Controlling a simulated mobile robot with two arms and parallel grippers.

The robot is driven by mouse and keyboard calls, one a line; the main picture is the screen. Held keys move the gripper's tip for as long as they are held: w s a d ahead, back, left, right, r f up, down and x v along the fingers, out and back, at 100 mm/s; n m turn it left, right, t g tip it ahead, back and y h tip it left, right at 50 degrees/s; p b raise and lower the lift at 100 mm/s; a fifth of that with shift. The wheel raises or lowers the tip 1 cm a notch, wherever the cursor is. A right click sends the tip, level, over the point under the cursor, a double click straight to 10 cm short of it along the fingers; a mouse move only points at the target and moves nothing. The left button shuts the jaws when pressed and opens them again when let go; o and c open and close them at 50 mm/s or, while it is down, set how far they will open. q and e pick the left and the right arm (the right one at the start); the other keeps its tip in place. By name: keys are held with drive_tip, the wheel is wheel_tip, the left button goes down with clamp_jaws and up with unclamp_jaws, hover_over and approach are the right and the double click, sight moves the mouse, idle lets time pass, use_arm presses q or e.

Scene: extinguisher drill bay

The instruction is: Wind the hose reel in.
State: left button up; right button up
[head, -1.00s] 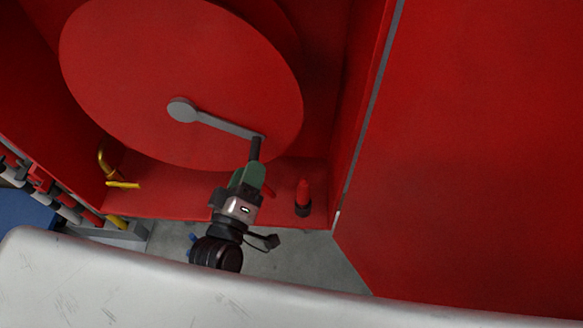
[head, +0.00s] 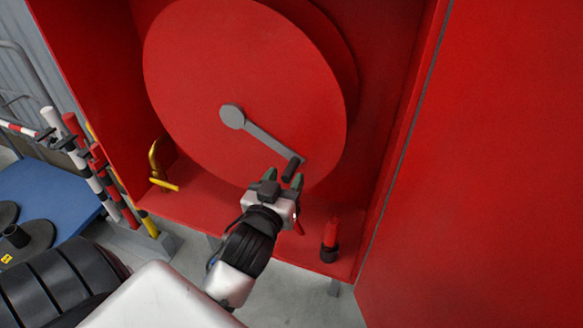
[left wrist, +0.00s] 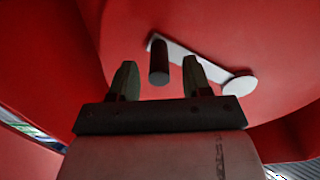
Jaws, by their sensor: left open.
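The hose reel (head: 235,70) is a large red disc in an open red cabinet. Its grey crank arm (head: 264,139) runs from the hub (head: 232,116) down to the right and ends in a short black handle (head: 292,168). My left gripper (head: 284,179) is open just below the handle, its green fingertips close to it. In the left wrist view the handle (left wrist: 159,62) appears between the two spread fingers (left wrist: 160,80), apart from both. I cannot tell how deep it sits between them. No hose shows clearly; the reel's face hides what is behind it. My right gripper is out of view.
The cabinet door (head: 480,180) stands at the right. A red nozzle-like piece (head: 331,240) stands on the cabinet floor. A yellow valve lever (head: 160,170) is at the cabinet's lower left. Striped posts (head: 90,165) and a blue platform (head: 50,195) are farther left.

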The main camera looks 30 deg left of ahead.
sight(291, 170)
use_arm(q)
drive_tip(key=shift+x, duration=1.8)
drive_tip(key=shift+d, duration=0.1)
clamp_jaws()
